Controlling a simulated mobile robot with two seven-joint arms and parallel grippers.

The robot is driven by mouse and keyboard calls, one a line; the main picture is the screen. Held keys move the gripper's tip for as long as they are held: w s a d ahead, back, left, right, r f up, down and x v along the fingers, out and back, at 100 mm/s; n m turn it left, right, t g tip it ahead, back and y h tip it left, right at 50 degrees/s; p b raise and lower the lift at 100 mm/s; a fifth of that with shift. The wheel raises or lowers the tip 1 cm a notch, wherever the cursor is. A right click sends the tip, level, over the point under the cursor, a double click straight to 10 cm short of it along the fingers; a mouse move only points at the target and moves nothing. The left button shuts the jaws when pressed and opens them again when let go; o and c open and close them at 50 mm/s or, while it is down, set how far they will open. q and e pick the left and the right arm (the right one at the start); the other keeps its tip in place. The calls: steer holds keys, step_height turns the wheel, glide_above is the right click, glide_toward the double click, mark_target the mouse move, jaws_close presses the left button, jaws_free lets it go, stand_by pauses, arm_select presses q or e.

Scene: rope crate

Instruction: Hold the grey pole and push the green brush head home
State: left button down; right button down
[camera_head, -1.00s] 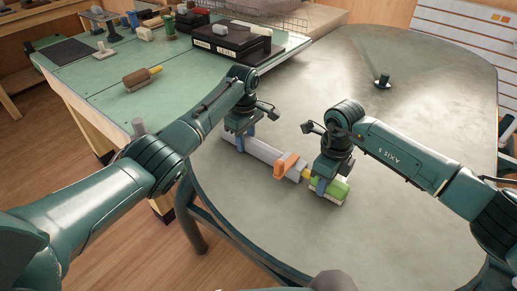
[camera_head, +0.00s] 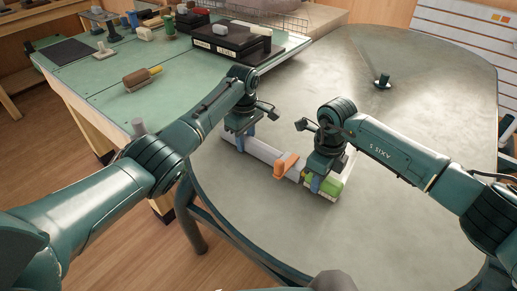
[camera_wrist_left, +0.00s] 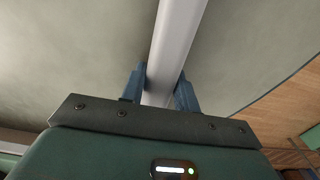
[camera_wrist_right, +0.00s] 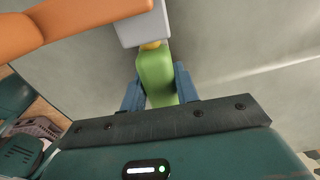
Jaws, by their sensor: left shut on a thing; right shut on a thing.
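The grey pole (camera_head: 263,151) lies along the round metal table, with an orange lever (camera_head: 286,165) near its right end. My left gripper (camera_head: 240,144) is shut on the pole toward its left end; the left wrist view shows the pole (camera_wrist_left: 178,40) between both fingers (camera_wrist_left: 160,90). The green brush head (camera_head: 328,187) is at the pole's right end. My right gripper (camera_head: 317,181) is shut on it. In the right wrist view, the green head (camera_wrist_right: 155,75) meets the pole's grey end (camera_wrist_right: 141,27), with only a thin strip of yellow (camera_wrist_right: 150,45) visible between them.
The round metal table (camera_head: 420,180) is mostly clear. A small dark stand (camera_head: 382,81) is at its back. A green workbench (camera_head: 95,75) at left holds a brown brush (camera_head: 137,79) and a black box (camera_head: 230,42).

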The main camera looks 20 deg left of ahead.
arm_select(q)
steer(key=shift+s+f, duration=0.1)
steer(key=shift+f, duration=0.05)
arm_select(e)
steer(key=shift+w+a+r, duration=0.1)
steer(key=shift+w+a, duration=0.15)
steer(key=shift+a, duration=0.4)
arm_select(q)
steer(key=shift+d, duration=0.2)
arm_select(e)
steer(key=shift+a, duration=0.2)
stand_by(0.5)
steer(key=c, duration=1.5)
jaws_free()
arm_select(q)
steer(key=shift+a, duration=0.1)
arm_select(e)
steer(key=o, duration=0.5)
steer(key=shift+d, duration=0.2)
steer(key=shift+o, duration=0.2)
arm_select(q)
steer(key=shift+a, duration=0.1)
arm_select(e)
steer(key=shift+r, duration=0.15)
arm_select(q)
steer(key=shift+a, duration=0.15)
arm_select(e)
step_height(320, 180, up, 12)
steer(key=shift+f, duration=0.2)
